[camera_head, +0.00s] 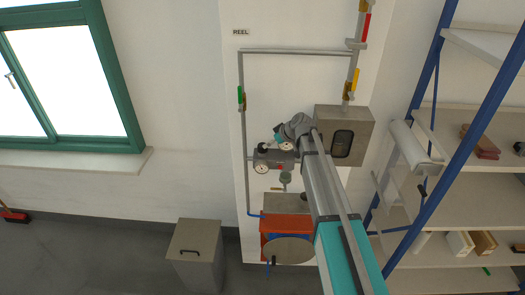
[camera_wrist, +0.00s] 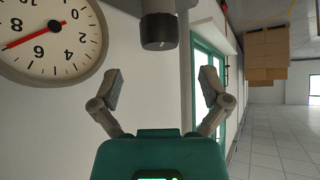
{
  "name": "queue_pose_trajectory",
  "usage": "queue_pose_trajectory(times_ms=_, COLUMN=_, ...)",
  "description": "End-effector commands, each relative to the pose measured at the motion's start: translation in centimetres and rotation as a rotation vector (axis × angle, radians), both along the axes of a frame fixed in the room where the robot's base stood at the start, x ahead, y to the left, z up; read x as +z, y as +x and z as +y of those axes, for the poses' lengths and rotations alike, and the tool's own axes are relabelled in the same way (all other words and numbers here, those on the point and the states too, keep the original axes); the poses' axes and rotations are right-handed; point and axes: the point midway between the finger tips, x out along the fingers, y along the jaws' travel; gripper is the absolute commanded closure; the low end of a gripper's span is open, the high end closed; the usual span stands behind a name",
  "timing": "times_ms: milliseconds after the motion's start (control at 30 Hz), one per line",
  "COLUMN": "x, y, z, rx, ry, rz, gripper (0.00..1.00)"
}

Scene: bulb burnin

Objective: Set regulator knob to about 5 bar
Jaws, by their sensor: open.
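The regulator knob (camera_wrist: 158,30) is a black ribbed cap on a grey stem at the top centre of the wrist view. A round white gauge (camera_wrist: 52,35) with black numerals is at its left, cut by the frame edge. Its red needle points to the lower left; the exact reading is unclear. My gripper (camera_wrist: 164,85) is open and empty, its two fingers spread below the knob and apart from it in the picture. In the head view the grey regulator body (camera_head: 275,157) sits on the wall pipework, partly covered by my arm.
A grey box with a dark window (camera_head: 342,143) is right of my wrist. A second gauge (camera_head: 262,168) and a red reel (camera_head: 285,225) are on the panel. A blue-framed shelf (camera_head: 460,195) stands at the right. A grey bin (camera_head: 195,250) is on the floor.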

Motion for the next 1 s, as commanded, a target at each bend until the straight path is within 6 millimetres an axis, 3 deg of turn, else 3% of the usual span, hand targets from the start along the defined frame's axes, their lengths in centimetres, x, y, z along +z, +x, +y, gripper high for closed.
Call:
queue_pose_trajectory(times_ms=500, x=-3.8, y=2.0, z=3.1, rx=0.000, ry=0.000, rz=0.000, gripper=0.04)
queue_pose_trajectory(times_ms=1000, x=-4.3, y=2.2, z=3.7, rx=-0.001, ry=0.000, rz=0.001, gripper=0.04)
